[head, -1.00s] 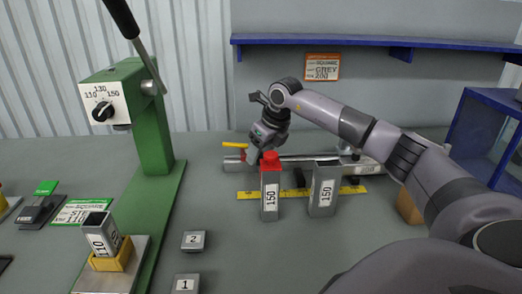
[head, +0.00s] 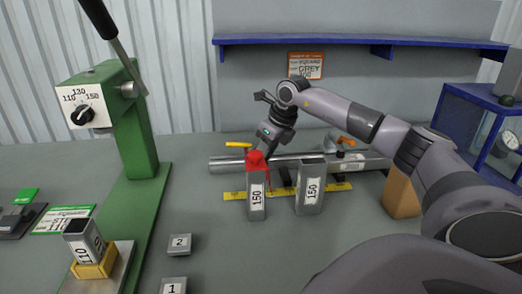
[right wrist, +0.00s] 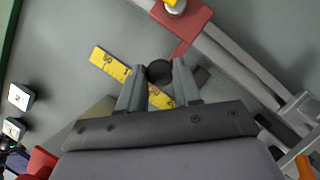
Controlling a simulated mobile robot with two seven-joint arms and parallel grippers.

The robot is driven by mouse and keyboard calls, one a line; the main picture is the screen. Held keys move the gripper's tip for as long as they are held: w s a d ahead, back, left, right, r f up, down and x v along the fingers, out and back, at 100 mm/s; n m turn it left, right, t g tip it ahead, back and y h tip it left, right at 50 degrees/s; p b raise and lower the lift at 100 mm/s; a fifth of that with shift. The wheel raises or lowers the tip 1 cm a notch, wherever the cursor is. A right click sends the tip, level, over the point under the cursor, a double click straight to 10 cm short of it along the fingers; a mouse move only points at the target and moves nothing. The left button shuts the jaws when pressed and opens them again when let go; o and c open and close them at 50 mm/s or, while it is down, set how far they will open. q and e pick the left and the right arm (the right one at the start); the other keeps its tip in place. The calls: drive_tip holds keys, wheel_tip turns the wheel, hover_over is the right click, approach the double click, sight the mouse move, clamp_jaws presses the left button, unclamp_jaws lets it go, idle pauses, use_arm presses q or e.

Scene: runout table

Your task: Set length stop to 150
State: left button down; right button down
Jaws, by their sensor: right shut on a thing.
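The red length stop (head: 254,161) with its yellow lever (head: 238,144) sits on the grey rail (head: 225,165). It shows partly behind the left of two grey square tubes marked 150. The stop also appears in the right wrist view (right wrist: 192,20), with its red arm reaching toward my fingers. My right gripper (right wrist: 160,80) is shut on a dark round knob (right wrist: 160,72) beside that arm.
The left tube (head: 256,200) and right tube (head: 310,190) stand upright in front of the scale. A green press (head: 135,130) with a 110/130/150 dial (head: 83,115) stands left. Blocks 2 (head: 179,243) and 1 (head: 173,287) lie in front. A blue shelf (head: 300,40) hangs above.

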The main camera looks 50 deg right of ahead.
drive_tip(key=c, duration=0.8)
unclamp_jaws()
drive_tip(key=shift+r, duration=0.1)
drive_tip(key=v, duration=0.7)
drive_tip(key=shift+r, duration=0.1)
